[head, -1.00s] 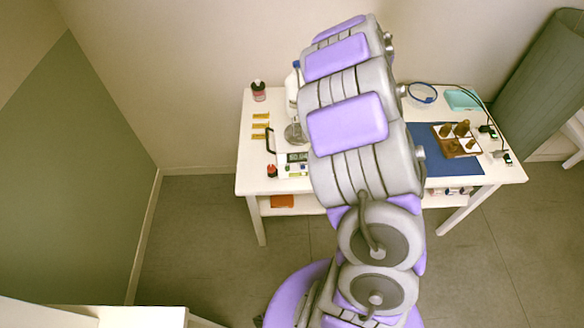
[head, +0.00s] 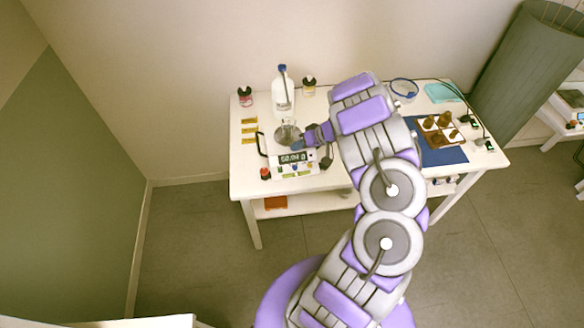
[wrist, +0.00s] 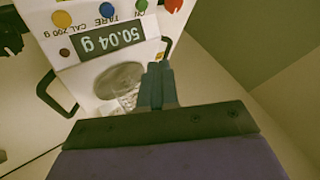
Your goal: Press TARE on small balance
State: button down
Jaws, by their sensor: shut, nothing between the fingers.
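The small balance (head: 284,172) stands on the left part of the white table, and its dark display (head: 294,158) is lit. In the wrist view the balance (wrist: 92,77) appears upside down and its display (wrist: 108,40) reads 50.04 g. A TARE label is printed beside the coloured buttons; the blue button (wrist: 106,9) is the one closest to it. A yellow button (wrist: 61,18) and a green button (wrist: 141,5) sit in the same row. My gripper (wrist: 158,72) is shut and empty, over the balance near its round pan (wrist: 118,76), apart from the buttons. Whether it touches anything is unclear.
A white bottle (head: 283,95) and a small dark bottle (head: 309,87) stand behind the balance. Another dark bottle (head: 245,97) and yellow cards (head: 249,130) are at left. A blue mat (head: 447,157) lies at right.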

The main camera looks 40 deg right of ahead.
jog(key=shift+d, duration=0.2)
jog(key=shift+a, duration=0.1)
jog(key=b, duration=0.5)
send_over(295, 168)
jog(key=d, duration=0.1)
jog(key=f, duration=0.7)
jog(key=shift+s+f, duration=0.2)
jog(key=shift+f, duration=0.7)
jog(key=shift+f, duration=0.1)
dwell(0.6)
jog(key=shift+f, duration=0.2)
